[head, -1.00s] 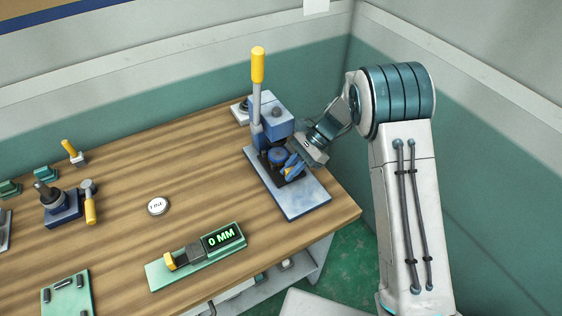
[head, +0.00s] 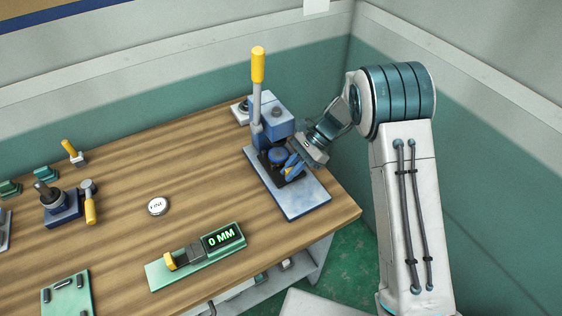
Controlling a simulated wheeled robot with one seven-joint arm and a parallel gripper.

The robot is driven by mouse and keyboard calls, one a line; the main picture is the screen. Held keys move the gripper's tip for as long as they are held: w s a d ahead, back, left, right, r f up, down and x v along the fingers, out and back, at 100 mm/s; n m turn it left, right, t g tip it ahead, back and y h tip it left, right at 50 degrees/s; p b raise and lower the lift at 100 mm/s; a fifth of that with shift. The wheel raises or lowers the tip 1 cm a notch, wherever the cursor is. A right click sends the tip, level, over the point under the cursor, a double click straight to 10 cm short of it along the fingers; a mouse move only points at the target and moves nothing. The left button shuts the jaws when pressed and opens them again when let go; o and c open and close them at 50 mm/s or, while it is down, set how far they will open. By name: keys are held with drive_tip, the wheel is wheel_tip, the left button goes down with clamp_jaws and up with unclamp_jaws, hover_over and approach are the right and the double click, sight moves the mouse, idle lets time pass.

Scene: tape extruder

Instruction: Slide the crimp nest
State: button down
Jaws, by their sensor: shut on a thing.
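The blue press (head: 273,124) stands at the right end of the bench, with its upright yellow-tipped lever (head: 258,70) raised. Under its head is a round dark-blue part (head: 277,156), which looks like the crimp nest, above a dark slot in the pale base plate (head: 303,204). My gripper (head: 291,170) reaches in from the right, low over the plate, beside the round part. Its blue fingers are shut on a small yellow piece that looks like the nest's grip. The fingers and wrist hide most of this piece and how it joins the nest.
A green gauge (head: 196,257) reading "0 MM" lies at the bench's front. The wood between fixture and press is mostly clear. The bench's right edge is close.

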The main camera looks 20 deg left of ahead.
drive_tip(key=shift+d, duration=0.1)
drive_tip(key=shift+s+d, duration=0.95)
drive_tip(key=shift+d, duration=0.2)
drive_tip(key=shift+s+d, duration=0.95)
drive_tip(key=shift+d, duration=0.15)
drive_tip(key=shift+s+d, duration=0.1)
drive_tip(key=shift+s+d+b, duration=0.3)
drive_tip(key=shift+s+d, duration=1.6)
drive_tip(key=shift+d, duration=0.3)
drive_tip(key=shift+s+d, duration=0.25)
drive_tip(key=c, duration=1.3)
unclamp_jaws()
